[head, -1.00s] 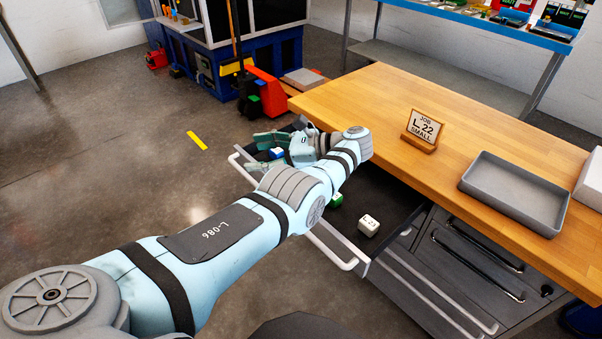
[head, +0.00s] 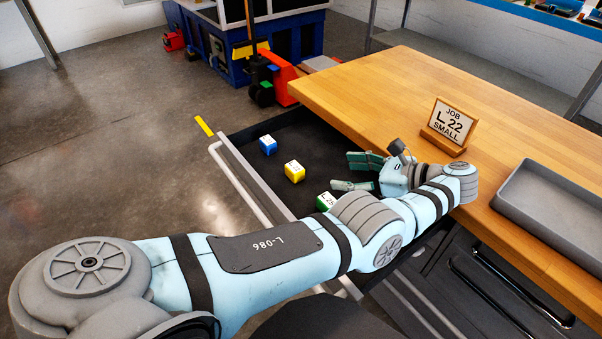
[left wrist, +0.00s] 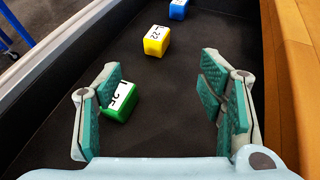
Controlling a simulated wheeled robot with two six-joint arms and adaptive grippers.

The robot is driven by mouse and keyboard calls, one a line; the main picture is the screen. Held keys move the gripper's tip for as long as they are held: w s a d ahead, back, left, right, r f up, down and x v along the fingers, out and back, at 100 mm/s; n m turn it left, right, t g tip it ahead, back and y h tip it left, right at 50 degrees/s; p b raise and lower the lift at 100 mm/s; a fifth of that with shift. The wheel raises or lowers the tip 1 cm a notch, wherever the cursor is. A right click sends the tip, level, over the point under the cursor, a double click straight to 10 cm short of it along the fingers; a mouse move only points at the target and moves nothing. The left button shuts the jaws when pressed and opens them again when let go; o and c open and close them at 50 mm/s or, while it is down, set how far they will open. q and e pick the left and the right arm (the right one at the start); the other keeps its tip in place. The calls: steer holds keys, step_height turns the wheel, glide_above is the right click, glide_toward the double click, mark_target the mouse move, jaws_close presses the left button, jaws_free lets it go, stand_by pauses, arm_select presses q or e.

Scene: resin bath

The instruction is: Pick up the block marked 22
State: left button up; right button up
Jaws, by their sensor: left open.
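The yellow block (head: 294,174) lies in the open drawer. In the left wrist view the yellow block (left wrist: 156,45) has a white top that seems to read 22, though the print is small. A green block (head: 325,203) lies nearer; its top seems to read L 25. In the left wrist view the green block (left wrist: 121,105) is beside the left-hand finger, inside the opening. A blue block (head: 268,146) lies farthest; its mark is unreadable. My left gripper (head: 354,173) is open and empty over the drawer (head: 246,181). My right gripper is out of view.
The wooden bench top (head: 400,90) overhangs the drawer's right side. On it stand a job card (head: 449,127) reading L 22 SMALL and a grey tray (head: 545,215).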

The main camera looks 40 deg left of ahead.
arm_select(q)
steer(key=p, duration=0.1)
glide_toward(297, 168)
steer(key=x, duration=0.2)
steer(key=shift+a, duration=0.4)
steer(key=b+x, duration=0.1)
steer(key=x, duration=0.5)
steer(key=shift+a+f, duration=0.2)
steer(key=shift+f, duration=0.05)
steer(key=shift+a, duration=0.15)
steer(key=c, duration=0.5)
jaws_close()
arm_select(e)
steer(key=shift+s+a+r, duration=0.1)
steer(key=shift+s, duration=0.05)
arm_select(q)
steer(key=shift+r, duration=0.1)
